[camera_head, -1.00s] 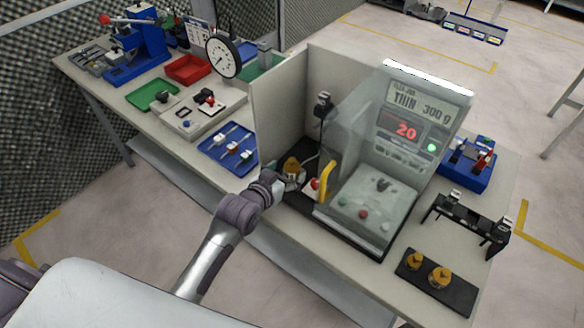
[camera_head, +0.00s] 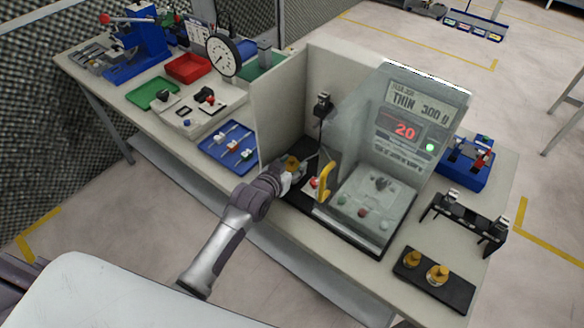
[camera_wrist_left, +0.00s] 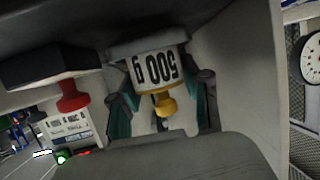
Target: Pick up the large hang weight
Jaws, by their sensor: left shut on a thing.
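The large hang weight (camera_head: 291,162) is a brass-coloured piece inside the grey-walled booth. In the left wrist view the weight (camera_wrist_left: 156,72) has a white band reading 500 g, upside down, and a gold knob. My left gripper (camera_head: 288,178) reaches over the booth's front edge. In the wrist view its two fingers (camera_wrist_left: 165,100) stand on either side of the weight and are shut on it. Whether its far end touches anything is hidden. My right gripper is not in view.
A yellow handle (camera_head: 326,182) and clear shield stand just right of the weight. The booth's wall (camera_head: 280,115) is close on the left. A black tray with two smaller brass weights (camera_head: 438,275) lies front right. A blue tray (camera_head: 228,146) lies outside the booth.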

